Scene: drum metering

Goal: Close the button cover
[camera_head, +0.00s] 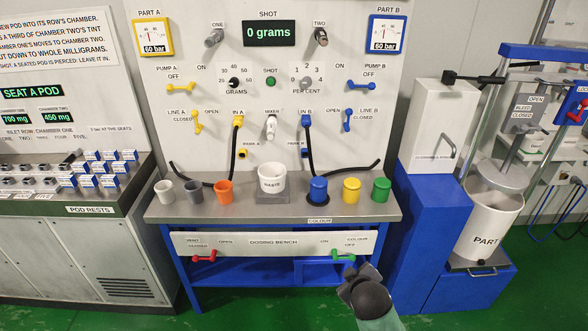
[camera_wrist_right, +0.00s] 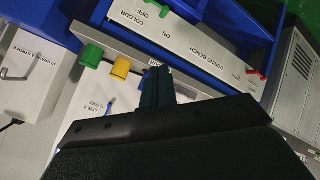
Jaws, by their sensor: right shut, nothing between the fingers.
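No part marked as a button cover is clear in either view. A small green button (camera_head: 270,82) labelled SHOT sits on the upright panel, below the display reading 0 grams. Whether it has a cover, open or closed, is too small to tell. My right gripper (camera_head: 352,275) is low at the bench front, just below the green lever (camera_head: 343,258), far below the button. In the right wrist view its dark fingers (camera_wrist_right: 157,88) are shut and empty. I cannot tell if it touches the green lever. My left gripper is not in view.
The dosing bench (camera_head: 290,209) holds a white cup (camera_head: 272,178) and several coloured cups. Black hoses (camera_head: 311,150) hang in front of the panel. A red lever (camera_head: 204,256) is at the bench front left. A blue cabinet (camera_head: 428,235) stands at the right.

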